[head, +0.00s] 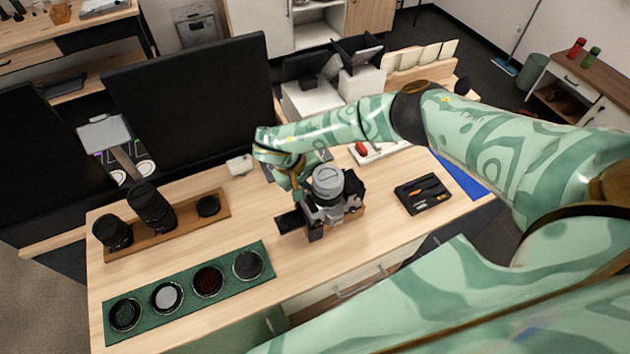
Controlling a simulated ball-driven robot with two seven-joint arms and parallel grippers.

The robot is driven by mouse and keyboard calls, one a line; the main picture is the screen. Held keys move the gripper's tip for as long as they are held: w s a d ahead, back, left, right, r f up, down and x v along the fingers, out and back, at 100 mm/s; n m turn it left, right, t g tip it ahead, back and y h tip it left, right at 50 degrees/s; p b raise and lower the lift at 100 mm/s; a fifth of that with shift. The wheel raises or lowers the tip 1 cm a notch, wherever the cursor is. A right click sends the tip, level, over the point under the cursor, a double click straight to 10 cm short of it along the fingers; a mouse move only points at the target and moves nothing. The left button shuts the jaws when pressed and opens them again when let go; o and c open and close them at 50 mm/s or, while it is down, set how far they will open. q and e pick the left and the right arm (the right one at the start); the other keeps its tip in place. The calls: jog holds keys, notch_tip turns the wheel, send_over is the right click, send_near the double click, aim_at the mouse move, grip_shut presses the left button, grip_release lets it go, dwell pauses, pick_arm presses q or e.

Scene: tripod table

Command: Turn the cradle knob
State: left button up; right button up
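A silver and black camera (328,190) stands on a small wooden-sided cradle (352,220) near the middle of the wooden table. A dark flat piece (290,221) sticks out at the cradle's left. I cannot make out the knob; it is too small or hidden by the camera and my gripper. My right arm reaches in from the right, behind the camera, and bends down. My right gripper (297,190) points down at the camera's back left side, touching or very near it. Its fingertips are partly hidden, so its opening is unclear. My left gripper is not in view.
A wooden tray (185,219) with lenses stands at the left. A green mat (187,291) with several round filters lies in front. A black tool tray (424,194) lies to the right. A small white block (239,165) sits behind. A dark panel (190,100) rises along the back.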

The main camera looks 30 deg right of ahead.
dwell(0.3)
jog(key=shift+d+r+y+p, duration=0.1)
jog(key=shift+d+y+p, duration=0.25)
jog(key=shift+y, duration=2.15)
jog(key=shift+d+f+y+b, duration=0.15)
jog(key=shift+f+y+b, duration=0.05)
jog(key=shift+y+b, duration=0.5)
jog(key=shift+r+y+b, duration=0.15)
jog(key=shift+y+b, duration=0.15)
jog(key=shift+s+d+f+y+b, duration=0.1)
jog(key=shift+d+f+y+b, duration=0.1)
jog(key=shift+y+b, duration=0.8)
jog(key=shift+r+b, duration=0.1)
jog(key=shift+b, duration=0.4)
